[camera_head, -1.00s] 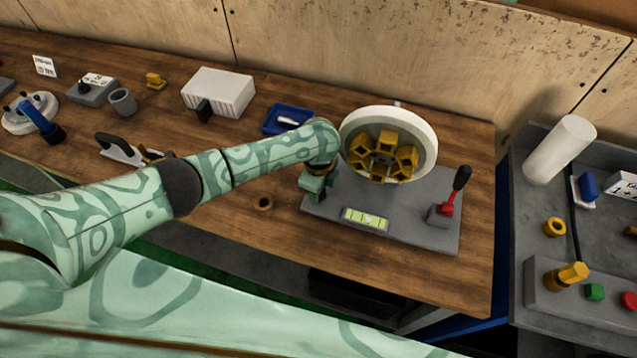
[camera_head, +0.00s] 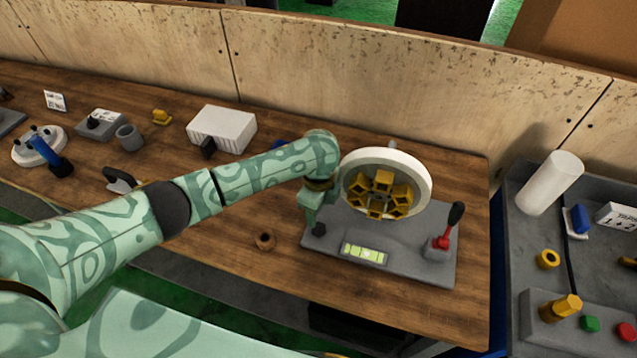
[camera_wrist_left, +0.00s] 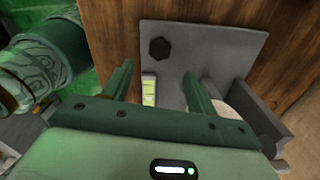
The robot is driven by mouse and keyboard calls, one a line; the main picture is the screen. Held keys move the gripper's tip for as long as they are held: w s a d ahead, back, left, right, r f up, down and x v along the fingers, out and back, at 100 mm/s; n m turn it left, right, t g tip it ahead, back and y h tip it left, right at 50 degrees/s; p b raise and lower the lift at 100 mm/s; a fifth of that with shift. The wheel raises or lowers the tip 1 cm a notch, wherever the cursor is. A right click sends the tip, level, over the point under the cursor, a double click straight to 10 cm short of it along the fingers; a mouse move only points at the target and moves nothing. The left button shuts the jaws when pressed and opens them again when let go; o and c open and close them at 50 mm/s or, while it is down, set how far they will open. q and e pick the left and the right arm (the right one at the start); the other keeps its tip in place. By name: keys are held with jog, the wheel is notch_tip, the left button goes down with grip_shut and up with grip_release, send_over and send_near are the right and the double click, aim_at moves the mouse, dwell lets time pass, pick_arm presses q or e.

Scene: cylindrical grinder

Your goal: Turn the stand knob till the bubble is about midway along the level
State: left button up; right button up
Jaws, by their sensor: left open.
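The black stand knob (camera_head: 318,229) sits at the left front of the grey stand (camera_head: 415,262). In the left wrist view the knob (camera_wrist_left: 159,48) is a dark hexagon near the plate's corner. The yellow-green level (camera_head: 364,253) lies along the stand's front edge; a paler bubble seems to show near its middle, but its exact place is hard to tell. My left gripper (camera_head: 314,212) is just above the knob. In the left wrist view its open fingers (camera_wrist_left: 157,70) are apart, with the knob beyond the gap and the level (camera_wrist_left: 149,90) between them. Contact is not visible.
A white-rimmed wheel (camera_head: 426,186) with yellow blocks stands on the stand, right of my gripper. A red lever with a black grip (camera_head: 455,217) rises at its right. The table front is mostly clear.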

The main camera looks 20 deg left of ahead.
pick_arm(q)
notch_tip(320, 180, up, 8)
jog(key=p, duration=0.2)
jog(key=shift+f, duration=0.1)
dwell(0.3)
